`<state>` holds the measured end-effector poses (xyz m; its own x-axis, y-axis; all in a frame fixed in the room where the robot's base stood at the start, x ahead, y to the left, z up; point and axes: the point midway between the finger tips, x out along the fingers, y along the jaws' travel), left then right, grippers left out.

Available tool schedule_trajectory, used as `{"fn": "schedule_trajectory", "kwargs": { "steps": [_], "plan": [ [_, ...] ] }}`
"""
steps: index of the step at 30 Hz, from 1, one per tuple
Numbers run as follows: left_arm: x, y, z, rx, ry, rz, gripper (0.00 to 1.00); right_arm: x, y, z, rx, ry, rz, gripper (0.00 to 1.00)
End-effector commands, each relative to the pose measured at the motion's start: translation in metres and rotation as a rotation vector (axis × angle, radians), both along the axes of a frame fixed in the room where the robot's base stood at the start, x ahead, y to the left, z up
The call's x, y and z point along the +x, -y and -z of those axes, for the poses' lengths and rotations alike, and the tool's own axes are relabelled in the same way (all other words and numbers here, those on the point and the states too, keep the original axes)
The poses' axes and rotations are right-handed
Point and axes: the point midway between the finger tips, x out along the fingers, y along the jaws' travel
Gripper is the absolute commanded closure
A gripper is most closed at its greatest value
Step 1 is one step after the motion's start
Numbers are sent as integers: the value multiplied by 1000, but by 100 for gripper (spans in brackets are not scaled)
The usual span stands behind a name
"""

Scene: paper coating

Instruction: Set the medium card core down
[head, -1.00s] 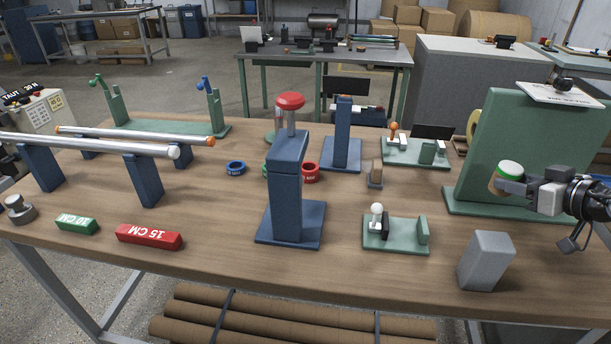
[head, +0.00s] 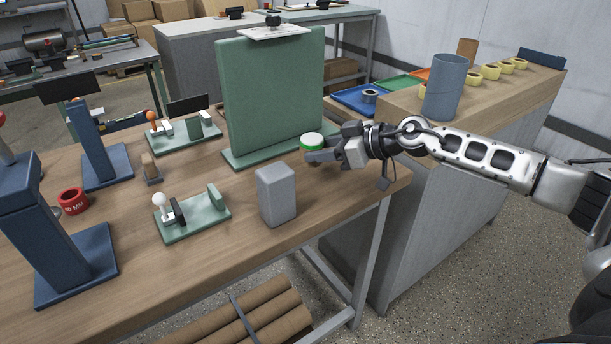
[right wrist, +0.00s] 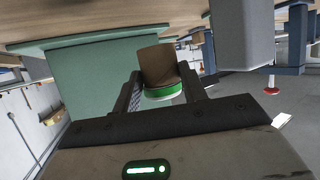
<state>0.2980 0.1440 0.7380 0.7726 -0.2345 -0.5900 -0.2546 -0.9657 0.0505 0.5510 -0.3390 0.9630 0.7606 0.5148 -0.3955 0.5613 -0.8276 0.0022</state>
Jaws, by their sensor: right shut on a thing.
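The card core with a green band and white top (head: 312,141) is at my right gripper (head: 322,155), beside the tall green panel (head: 270,95) near the table's right end. In the right wrist view its brown body (right wrist: 158,65) and green end lie between the two fingers (right wrist: 160,95). The right gripper is shut on it. Fingers hide part of the core in the head view, and I cannot tell whether its lower end touches the table. My left gripper is out of view.
A grey block (head: 276,194) stands near the table's front edge. Small green fixtures (head: 192,219) and blue stands (head: 98,150) are to the left. On the right, a wooden-topped counter (head: 405,105) bears a blue cylinder (head: 445,87), coloured trays (head: 360,100) and several yellow rolls (head: 491,72).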

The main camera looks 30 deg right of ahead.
Motion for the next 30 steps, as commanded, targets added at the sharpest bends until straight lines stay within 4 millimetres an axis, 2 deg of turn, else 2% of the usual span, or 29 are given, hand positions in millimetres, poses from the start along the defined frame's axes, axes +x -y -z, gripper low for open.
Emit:
{"fn": "schedule_trajectory", "kwargs": {
  "steps": [1, 3, 10, 15, 27, 28, 30],
  "plan": [
    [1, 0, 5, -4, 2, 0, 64, 0, 0, 15, 4, -3, 1, 83],
    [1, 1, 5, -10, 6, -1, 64, 0, 0, 24, 4, -1, 2, 83],
    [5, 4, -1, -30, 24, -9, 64, 0, 0, 42, 3, -1, 1, 83],
    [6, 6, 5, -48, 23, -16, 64, 0, 0, 67, 4, 0, 2, 83],
    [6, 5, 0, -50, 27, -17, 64, 0, 0, 72, 1, 0, 3, 83],
    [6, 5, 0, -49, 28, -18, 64, 0, 0, 72, 1, 1, 2, 55],
    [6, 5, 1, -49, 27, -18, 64, 0, 0, 72, 1, 1, 1, 36]
  ]
}}
